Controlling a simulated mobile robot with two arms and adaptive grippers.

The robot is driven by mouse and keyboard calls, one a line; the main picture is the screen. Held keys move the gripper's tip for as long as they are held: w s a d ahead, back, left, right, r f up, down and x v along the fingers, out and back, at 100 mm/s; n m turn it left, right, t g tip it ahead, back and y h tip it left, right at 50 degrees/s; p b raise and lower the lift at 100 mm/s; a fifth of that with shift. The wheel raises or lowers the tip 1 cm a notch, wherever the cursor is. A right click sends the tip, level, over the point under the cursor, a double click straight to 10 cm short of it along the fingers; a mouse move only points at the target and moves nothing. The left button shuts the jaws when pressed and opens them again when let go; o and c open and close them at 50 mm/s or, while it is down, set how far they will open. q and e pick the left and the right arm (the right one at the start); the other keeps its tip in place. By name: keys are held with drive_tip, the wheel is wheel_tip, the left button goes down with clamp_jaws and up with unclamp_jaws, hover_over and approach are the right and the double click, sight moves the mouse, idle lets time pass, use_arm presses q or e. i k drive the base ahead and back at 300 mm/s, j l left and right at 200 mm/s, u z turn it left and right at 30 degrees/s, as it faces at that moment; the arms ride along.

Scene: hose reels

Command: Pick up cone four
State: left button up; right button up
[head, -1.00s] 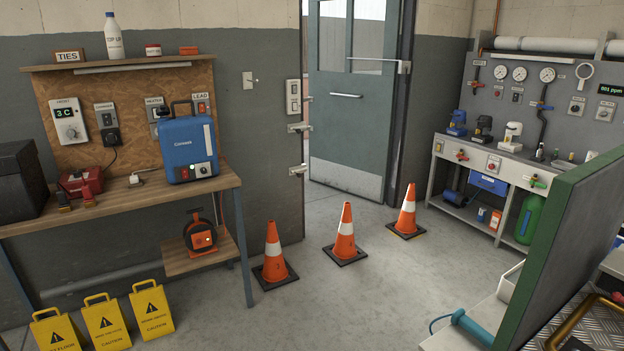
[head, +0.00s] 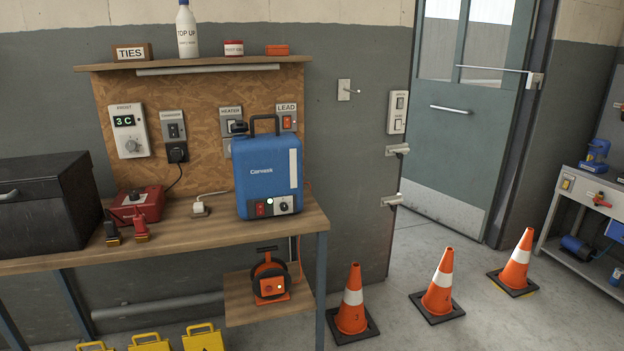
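Three orange cones with white bands and dark square bases stand upright on the floor, in a row in front of the doorway. The left cone (head: 352,308) is by the bench leg, the middle cone (head: 438,287) is to its right, and the right cone (head: 515,266) is nearest the door. Small dark marks show low on the left and middle cones, too small to read for certain. I cannot tell which cone is number four. Neither of my grippers is in view.
A wooden bench (head: 180,236) with a blue heater box (head: 268,172) stands on the left. An orange reel (head: 270,283) sits on its low shelf. Yellow caution signs (head: 150,343) stand at the bottom edge. The green door (head: 460,120) is open. A grey workbench (head: 580,195) is at right.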

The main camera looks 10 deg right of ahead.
sight(437, 302)
drive_tip(key=i+l+z, duration=0.15)
drive_tip(key=i+z, duration=1.05)
drive_tip(key=i+j+z, duration=0.4)
drive_tip(key=i+l, duration=0.05)
drive_tip(key=l, duration=0.05)
